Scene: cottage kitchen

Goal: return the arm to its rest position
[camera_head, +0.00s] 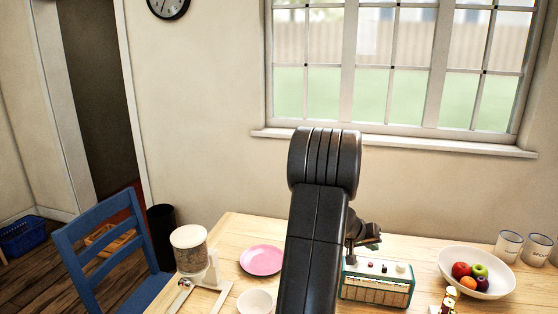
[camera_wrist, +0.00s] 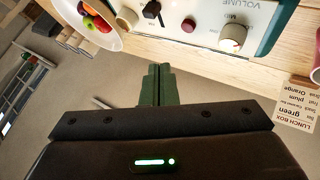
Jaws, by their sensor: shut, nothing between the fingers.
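My arm rises through the middle of the head view, bent at a thick dark joint. My gripper (camera_head: 368,238) shows partly behind the arm, just above the back of the green and cream radio (camera_head: 376,284). In the wrist view the two dark green fingers of my gripper (camera_wrist: 157,85) are together with nothing between them. I cannot tell the exact gap between fingertips and radio.
The wooden table (camera_head: 228,235) holds a pink plate (camera_head: 262,260), a cereal dispenser (camera_head: 190,250), a white bowl (camera_head: 255,301), a fruit bowl (camera_head: 494,283) and mugs (camera_head: 508,246). A blue chair (camera_head: 108,250) stands at left. A lunch-box note (camera_wrist: 298,104) shows in the wrist view.

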